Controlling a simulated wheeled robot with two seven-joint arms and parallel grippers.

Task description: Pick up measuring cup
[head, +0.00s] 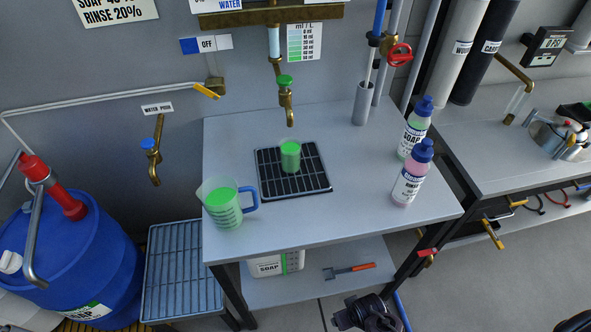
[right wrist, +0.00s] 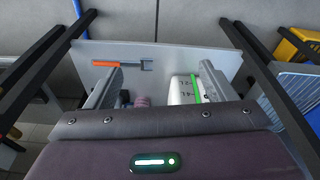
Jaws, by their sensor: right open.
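A clear measuring cup (head: 224,206) with a blue handle and green contents stands upright at the left front corner of the grey table (head: 330,222). A smaller green cup (head: 290,156) stands on the black drain grate (head: 312,183) below a brass tap. My right gripper (right wrist: 160,78) is open, with no cup between its fingers. In the right wrist view it faces the lower shelf, apart from both cups. A dark part of my arm shows at the bottom of the head view, in front of the table. My left gripper is not in view.
Two blue-capped bottles (head: 412,172) (head: 416,130) stand at the table's right. The lower shelf holds a white soap container (head: 277,264) and an orange-handled tool (head: 349,270). A blue barrel (head: 70,250) stands at left. The table's front middle is clear.

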